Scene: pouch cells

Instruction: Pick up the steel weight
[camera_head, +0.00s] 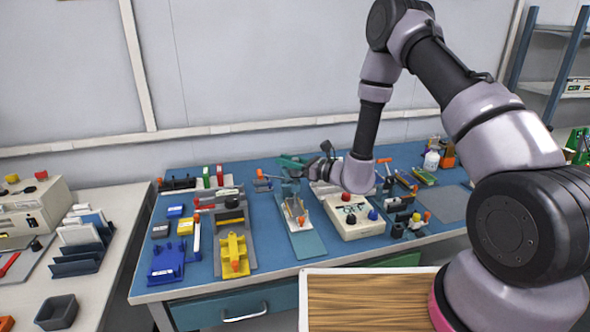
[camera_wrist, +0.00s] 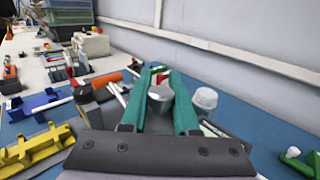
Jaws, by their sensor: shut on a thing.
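My gripper (camera_wrist: 160,76) shows its two teal fingers closed around a grey metal cylinder, the steel weight (camera_wrist: 160,98), in the wrist view. The weight sits between the fingers, its round end toward the camera. In the head view my gripper (camera_head: 290,165) is over the far middle of the blue bench. The weight cannot be made out there, and I cannot tell whether it is clear of the surface. A second pale round piece (camera_wrist: 206,98) stands just right of the fingers.
A teal tray (camera_head: 306,246) lies in front of my gripper. A cream box with coloured knobs (camera_head: 364,229) stands to its right. Yellow (camera_head: 236,252) and blue (camera_head: 165,262) fixtures are on the left. A wall rises behind the bench.

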